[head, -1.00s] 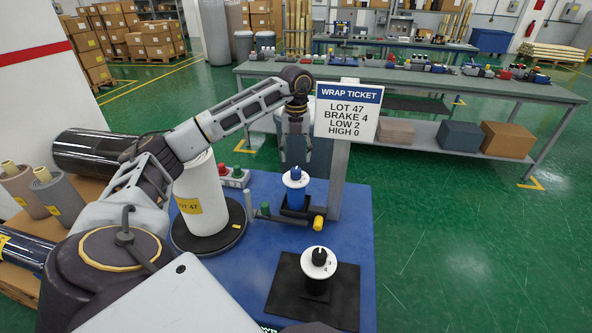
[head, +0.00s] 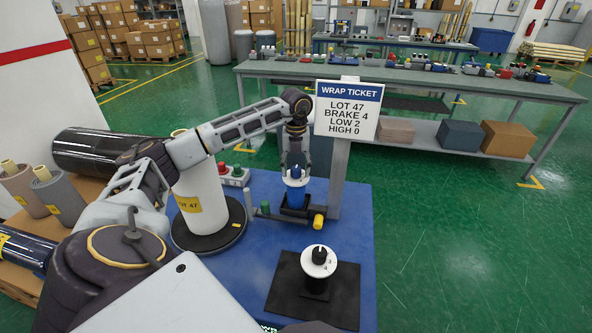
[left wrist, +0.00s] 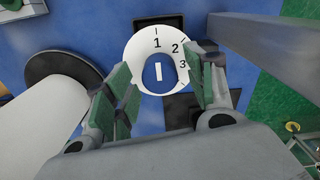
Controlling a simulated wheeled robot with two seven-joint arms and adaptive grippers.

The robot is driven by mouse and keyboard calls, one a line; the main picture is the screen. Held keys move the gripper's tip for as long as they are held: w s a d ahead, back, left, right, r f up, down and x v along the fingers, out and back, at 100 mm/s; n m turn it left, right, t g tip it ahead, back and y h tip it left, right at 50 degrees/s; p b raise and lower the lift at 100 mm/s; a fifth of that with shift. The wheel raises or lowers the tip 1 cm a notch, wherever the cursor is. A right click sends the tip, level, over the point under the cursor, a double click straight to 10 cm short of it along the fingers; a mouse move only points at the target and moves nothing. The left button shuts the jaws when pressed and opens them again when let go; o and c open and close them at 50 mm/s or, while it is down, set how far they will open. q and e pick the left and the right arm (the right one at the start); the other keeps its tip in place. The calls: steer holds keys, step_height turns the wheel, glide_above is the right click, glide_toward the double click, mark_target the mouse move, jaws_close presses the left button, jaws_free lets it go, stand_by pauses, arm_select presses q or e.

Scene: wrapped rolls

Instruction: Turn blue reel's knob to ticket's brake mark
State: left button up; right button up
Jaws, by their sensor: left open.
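The blue reel (head: 295,199) stands upright in a dark holder on the blue platform. Its white dial and blue knob (head: 296,171) face up, with my left gripper (head: 295,165) just above. In the left wrist view the white dial (left wrist: 133,57) shows marks 1, 2 and 3, and the blue knob (left wrist: 158,73) has a white pointer line lying between the open green-padded fingers (left wrist: 160,90). I cannot tell whether the pads touch the knob. The wrap ticket (head: 348,110) reads LOT 47, BRAKE 4, LOW 2, HIGH 0. My right gripper is out of view.
A second white dial with a black knob (head: 319,257) stands on a black plate at the front. A white roll labelled LOT 47 (head: 203,205) stands on a black turntable to the left. The ticket's grey post (head: 339,180) rises close right of the gripper. A yellow-ended part (head: 319,221) lies beside the reel.

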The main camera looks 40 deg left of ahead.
arm_select(q)
steer(key=shift+f, duration=0.4)
steer(key=c, duration=1)
steer(key=shift+c, duration=0.3)
